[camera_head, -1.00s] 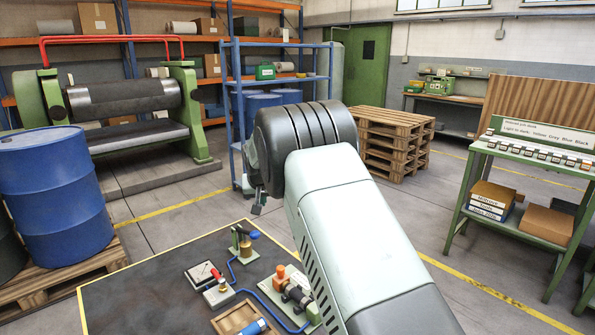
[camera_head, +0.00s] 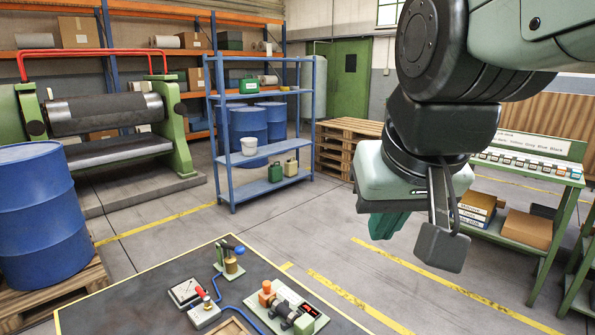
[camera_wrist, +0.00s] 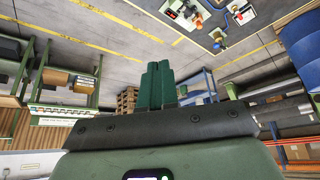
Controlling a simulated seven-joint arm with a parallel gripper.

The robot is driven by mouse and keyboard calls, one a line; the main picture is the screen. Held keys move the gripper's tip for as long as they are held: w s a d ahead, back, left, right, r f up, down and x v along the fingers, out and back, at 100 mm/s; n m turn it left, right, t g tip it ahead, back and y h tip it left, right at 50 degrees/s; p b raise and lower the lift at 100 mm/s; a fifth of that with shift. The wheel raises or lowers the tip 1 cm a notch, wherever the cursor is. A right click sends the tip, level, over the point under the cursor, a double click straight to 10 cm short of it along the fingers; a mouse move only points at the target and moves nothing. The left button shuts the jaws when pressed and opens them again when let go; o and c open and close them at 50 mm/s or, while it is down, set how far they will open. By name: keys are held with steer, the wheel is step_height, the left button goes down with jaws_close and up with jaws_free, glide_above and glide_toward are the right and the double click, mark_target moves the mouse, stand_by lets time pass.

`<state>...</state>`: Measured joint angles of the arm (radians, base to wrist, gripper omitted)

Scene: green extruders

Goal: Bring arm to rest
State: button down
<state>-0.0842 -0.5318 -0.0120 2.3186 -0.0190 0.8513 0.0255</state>
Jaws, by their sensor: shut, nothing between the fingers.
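My gripper (camera_head: 388,222) hangs from my raised arm at the upper right of the head view, in the air right of the dark-topped table (camera_head: 115,305). Its dark green fingers point down. In the wrist view the fingers (camera_wrist: 157,85) lie side by side, shut, with nothing between them. The grip is empty and apart from everything around it.
The table carries a small pump-like device (camera_head: 290,318), a switch box (camera_head: 204,314) and a brass-bodied fitting (camera_head: 231,264). A blue shelf rack (camera_head: 226,160), stacked pallets (camera_head: 335,150) and a green workbench (camera_head: 540,180) stand beyond. The floor between is clear.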

steer(key=s+d+f, duration=0.1)
steer(key=s+f, duration=0.2)
steer(key=s, duration=0.4)
steer(key=shift+d+r, duration=0.1)
stand_by(1.0)
